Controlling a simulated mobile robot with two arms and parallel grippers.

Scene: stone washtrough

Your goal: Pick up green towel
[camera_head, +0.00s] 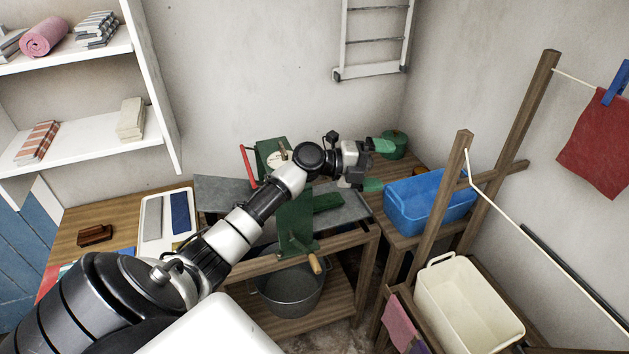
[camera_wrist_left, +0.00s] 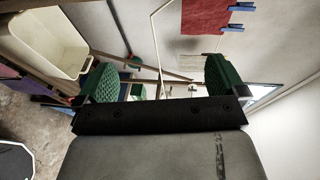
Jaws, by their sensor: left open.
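My left gripper (camera_head: 376,165) is open, with green finger pads spread wide, in front of the back wall and near the green pot. The left wrist view shows both pads apart, with nothing held between them (camera_wrist_left: 161,80). A dark green flat piece (camera_head: 328,202) lies on the grey board beside the green wringer frame (camera_head: 297,222). I cannot tell whether it is the green towel or part of the wringer. My gripper is above and to the right of it in the head view. My right gripper is not in view.
A blue tub (camera_head: 440,200) and a cream tub (camera_head: 462,310) stand at the right. A green pot (camera_head: 393,145) is behind my gripper. A wooden post (camera_head: 445,195) rises near the tubs. A red cloth (camera_head: 597,145) hangs at the right. Shelves (camera_head: 85,150) are at the left.

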